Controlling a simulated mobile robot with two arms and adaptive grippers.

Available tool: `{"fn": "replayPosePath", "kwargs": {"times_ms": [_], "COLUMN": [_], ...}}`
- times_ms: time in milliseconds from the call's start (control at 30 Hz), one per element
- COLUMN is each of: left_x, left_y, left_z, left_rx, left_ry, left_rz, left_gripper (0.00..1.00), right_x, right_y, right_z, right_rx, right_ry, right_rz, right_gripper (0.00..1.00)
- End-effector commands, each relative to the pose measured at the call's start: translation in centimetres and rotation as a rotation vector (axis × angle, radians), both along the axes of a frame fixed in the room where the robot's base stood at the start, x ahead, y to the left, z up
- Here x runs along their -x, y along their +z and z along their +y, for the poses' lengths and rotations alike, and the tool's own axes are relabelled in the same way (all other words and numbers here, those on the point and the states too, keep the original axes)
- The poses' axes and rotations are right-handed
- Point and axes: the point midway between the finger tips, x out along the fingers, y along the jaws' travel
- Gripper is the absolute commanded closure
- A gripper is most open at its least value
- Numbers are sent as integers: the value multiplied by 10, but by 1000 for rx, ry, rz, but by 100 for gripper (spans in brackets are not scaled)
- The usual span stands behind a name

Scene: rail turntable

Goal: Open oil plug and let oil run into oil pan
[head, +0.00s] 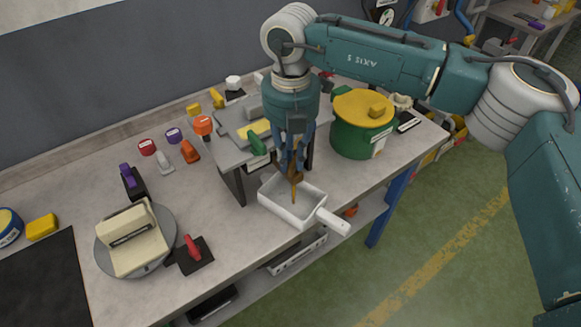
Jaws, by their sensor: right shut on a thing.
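My right gripper (296,174) points down over the white oil pan (270,205), at the front of the raised stand (233,183). It is shut on a small brownish thing that looks like the oil plug, mostly hidden by the fingers. A thin brown streak (294,193) runs from below the fingertips into the pan; I cannot tell for sure whether it is oil. The pan stands on the bench with its handle (333,222) toward the front right. A grey unit (235,122) lies on the stand, partly hidden by my arm. My left gripper is not in view.
A green pot with a yellow lid (364,109) stands right of the gripper. Left are a cream block (132,238) on a round grey plate and a red-handled tool (192,247). Small coloured items line the back. The bench front edge is close to the pan.

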Motion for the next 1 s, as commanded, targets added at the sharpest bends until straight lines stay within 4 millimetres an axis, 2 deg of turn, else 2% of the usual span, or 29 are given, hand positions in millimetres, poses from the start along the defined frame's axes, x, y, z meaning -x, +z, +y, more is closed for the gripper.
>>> {"fn": "replayPosePath", "kwargs": {"times_ms": [33, 400, 700, 1000], "left_x": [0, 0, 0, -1], "left_y": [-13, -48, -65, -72], "left_z": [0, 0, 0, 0], "left_rx": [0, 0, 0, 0], "left_ry": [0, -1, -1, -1], "left_rz": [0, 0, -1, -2], "left_gripper": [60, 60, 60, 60], "right_x": [-2, 0, 1, 1], "right_y": [-4, -1, 1, 3], "right_z": [0, -1, -3, -4], "right_rx": [-4, -3, -2, -2], "right_ry": [41, 391, 641, 800], "right_rz": [-7, -7, -8, -8], "right_gripper": [100, 100, 100, 100]}}
